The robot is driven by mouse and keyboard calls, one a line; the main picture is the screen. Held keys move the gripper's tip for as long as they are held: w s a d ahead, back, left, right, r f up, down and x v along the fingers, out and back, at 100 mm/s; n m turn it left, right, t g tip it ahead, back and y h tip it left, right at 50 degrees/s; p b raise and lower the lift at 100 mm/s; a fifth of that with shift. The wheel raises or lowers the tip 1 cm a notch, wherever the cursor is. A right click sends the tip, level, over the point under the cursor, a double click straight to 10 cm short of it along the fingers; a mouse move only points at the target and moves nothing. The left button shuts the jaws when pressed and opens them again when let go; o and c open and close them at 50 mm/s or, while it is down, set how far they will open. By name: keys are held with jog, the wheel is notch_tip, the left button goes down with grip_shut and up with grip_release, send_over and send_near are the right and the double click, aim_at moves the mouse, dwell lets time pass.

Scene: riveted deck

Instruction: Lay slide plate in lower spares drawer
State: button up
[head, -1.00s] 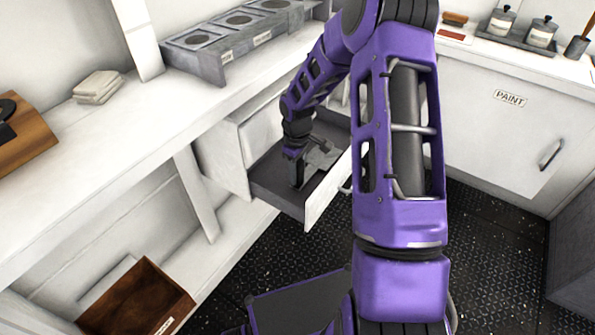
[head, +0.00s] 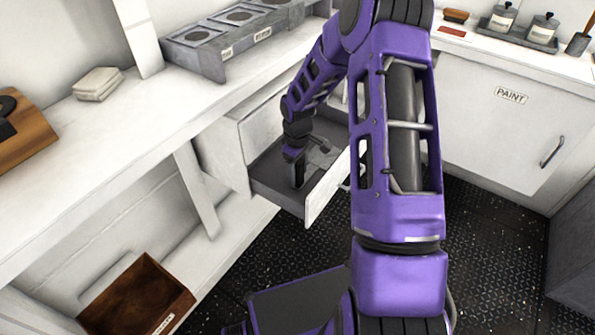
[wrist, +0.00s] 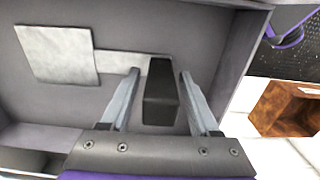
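The slide plate is a pale grey square plate (wrist: 58,54) with a narrow grey strip and a black block-shaped grip (wrist: 160,92). It lies on the floor of the pulled-out lower drawer (wrist: 215,25); the plate also shows in the head view (head: 322,157), partly hidden by my arm. My gripper (wrist: 158,75) is inside the drawer, its two fingers on either side of the black grip. Gaps show between the grip and both fingers, so the gripper is open. In the head view my gripper (head: 294,160) reaches down into the drawer (head: 270,185).
A closed drawer front (head: 262,128) sits just above the open one, under the white counter (head: 150,120). A brown wooden box (head: 138,298) stands low at the left. A grey rack (head: 215,45) is on the counter. Dark riveted floor (head: 480,240) is clear at right.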

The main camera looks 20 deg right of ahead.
jog(key=shift+o, duration=0.4)
notch_tip(320, 180, up, 18)
jog(key=p, duration=0.3)
jog(key=shift+f, duration=0.25)
